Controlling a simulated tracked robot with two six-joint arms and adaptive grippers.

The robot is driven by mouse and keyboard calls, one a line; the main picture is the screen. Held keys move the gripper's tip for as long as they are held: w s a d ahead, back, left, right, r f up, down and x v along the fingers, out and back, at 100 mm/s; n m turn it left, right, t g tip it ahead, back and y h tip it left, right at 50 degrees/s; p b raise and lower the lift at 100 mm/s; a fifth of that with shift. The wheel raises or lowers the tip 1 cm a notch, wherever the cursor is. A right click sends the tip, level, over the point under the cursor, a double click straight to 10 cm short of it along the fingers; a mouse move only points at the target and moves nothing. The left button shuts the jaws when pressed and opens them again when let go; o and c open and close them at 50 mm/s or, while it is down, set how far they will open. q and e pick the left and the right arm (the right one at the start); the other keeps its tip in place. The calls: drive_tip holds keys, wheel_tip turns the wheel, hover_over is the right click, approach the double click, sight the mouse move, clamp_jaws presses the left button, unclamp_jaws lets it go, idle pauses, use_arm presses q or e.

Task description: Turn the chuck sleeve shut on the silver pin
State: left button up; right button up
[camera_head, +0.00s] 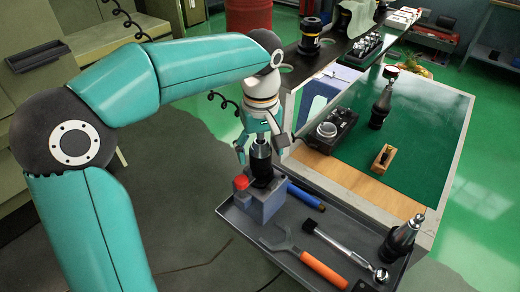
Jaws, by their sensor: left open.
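My left gripper (262,148) points down over the black chuck sleeve (261,165). Its fingers are spread, one on each side of the sleeve's upper part. I cannot tell whether they touch it. The chuck stands upright on a grey block (266,207) at the left end of the tray. A red part (241,182) sits at the block's left side. I cannot make out the silver pin; the gripper covers the top of the chuck. My right gripper is not in view.
The grey tray (335,222) holds a blue-handled tool (306,197), an orange wrench (305,258), a ratchet (345,246) and a tool holder (400,240). Behind it, a green mat (430,140) carries another holder (381,104), a wooden block (384,159) and a black case (335,130).

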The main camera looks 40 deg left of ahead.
use_arm(q)
drive_tip(key=shift+c, duration=0.2)
drive_tip(key=shift+a, duration=0.1)
drive_tip(key=c, duration=1.1)
drive_tip(key=shift+m, duration=0.4)
drive_tip(key=m+p, duration=0.1)
drive_tip(key=m, duration=0.2)
drive_tip(key=shift+p, duration=0.35)
drive_tip(key=m+p, duration=0.1)
drive_tip(key=m, duration=0.4)
drive_tip(key=shift+m, duration=0.3)
drive_tip(key=o, duration=1.1)
